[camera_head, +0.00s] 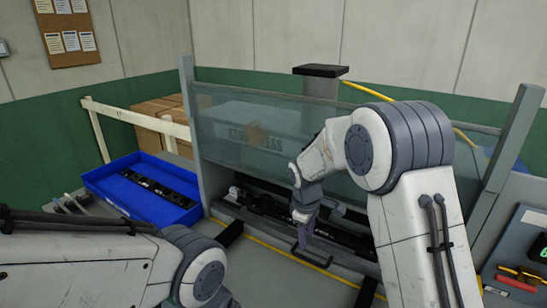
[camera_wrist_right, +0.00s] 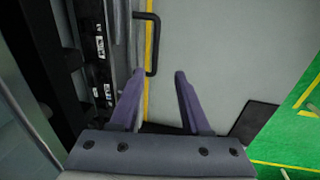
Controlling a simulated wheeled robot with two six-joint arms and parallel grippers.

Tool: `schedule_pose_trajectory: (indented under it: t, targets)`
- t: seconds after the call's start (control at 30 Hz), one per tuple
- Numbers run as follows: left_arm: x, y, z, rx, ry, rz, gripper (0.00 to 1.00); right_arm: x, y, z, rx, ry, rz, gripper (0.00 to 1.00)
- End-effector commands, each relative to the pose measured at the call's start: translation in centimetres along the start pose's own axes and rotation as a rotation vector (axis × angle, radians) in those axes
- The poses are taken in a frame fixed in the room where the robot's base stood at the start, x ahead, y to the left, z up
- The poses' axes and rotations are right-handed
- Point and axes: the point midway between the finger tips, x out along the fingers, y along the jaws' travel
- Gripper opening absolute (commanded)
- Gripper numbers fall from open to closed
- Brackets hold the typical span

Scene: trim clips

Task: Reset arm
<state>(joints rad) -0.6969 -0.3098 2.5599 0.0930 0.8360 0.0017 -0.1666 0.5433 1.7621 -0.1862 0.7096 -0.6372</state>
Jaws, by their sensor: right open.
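My right arm reaches in from the right in the head view. Its gripper (camera_head: 305,218) hangs at the front edge of the grey fixture, near a black handle (camera_head: 312,257). In the right wrist view the right gripper (camera_wrist_right: 158,75) has its two purple fingers apart with nothing between them. The black handle (camera_wrist_right: 154,45) lies just beyond the left finger, beside a yellow line. My left arm (camera_head: 90,265) lies across the lower left of the head view; its gripper is out of the picture.
A blue tray (camera_head: 110,187) holding a black strip (camera_head: 160,188) stands at the left. Black parts (camera_head: 265,205) lie in the fixture's channel. A grey panel with red-handled tools (camera_head: 520,275) is at the right.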

Motion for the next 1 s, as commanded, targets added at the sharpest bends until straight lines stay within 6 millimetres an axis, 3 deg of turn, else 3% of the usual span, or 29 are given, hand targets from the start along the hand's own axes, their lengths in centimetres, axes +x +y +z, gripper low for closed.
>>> schedule_pose_trajectory:
  t: [0.13, 0.23, 0.4, 0.5, 0.7, 1.0]
  targets:
    - [0.3, 0.0, 0.0, 0.000, 0.000, 0.000, 0.50, -4.5, -6.7, -0.2, 0.052, 0.031, -0.036, 0.47]
    - [0.6, 0.0, 0.0, 0.000, 0.000, 0.000, 0.50, -7.5, -12.9, 1.1, 0.109, 0.047, -0.079, 0.47]
    - [1.0, -0.1, 0.1, 0.001, 0.000, 0.000, 0.50, -10.8, -22.3, 5.7, 0.205, 0.051, -0.158, 0.47]
    - [1.1, -0.1, 0.1, 0.001, 0.000, 0.000, 0.50, -11.5, -26.1, 8.6, 0.250, 0.044, -0.197, 0.47]
    - [1.2, -0.1, 0.1, 0.001, 0.000, 0.000, 0.50, -11.7, -29.7, 12.0, 0.300, 0.027, -0.237, 0.47]
    - [1.2, -0.1, 0.1, 0.001, 0.000, 0.000, 0.50, -11.7, -30.0, 12.4, 0.309, 0.023, -0.242, 0.47]
